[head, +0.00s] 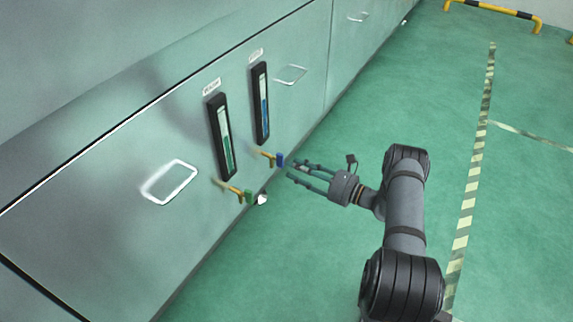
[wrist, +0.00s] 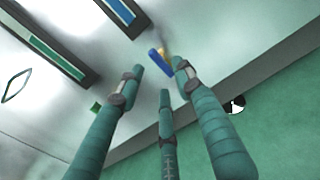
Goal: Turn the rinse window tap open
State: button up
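Two windows are set in the grey cabinet face, one with a green level (head: 226,150) and one with a blue level (head: 264,112). Their labels are too small to read, so I cannot tell which says rinse. Under the blue window is a brass tap with a blue handle (head: 280,160); the handle also shows in the wrist view (wrist: 158,62). Under the green window is a brass tap with a green handle (head: 250,196), mostly hidden in the wrist view. My gripper (head: 291,171) is open and empty, its fingers pointing at the blue handle, apparently just short of it.
The cabinet wall (head: 110,235) has square recessed outlines (head: 168,182) beside the windows. A small white and dark round thing (wrist: 237,104) is low by the cabinet edge. The green floor (head: 310,250) is clear; a yellow and black barrier (head: 490,12) stands far back.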

aim_at(282, 163)
jog(key=v, duration=0.7)
jog(key=x, duration=1.2)
jog(key=shift+d, duration=0.1)
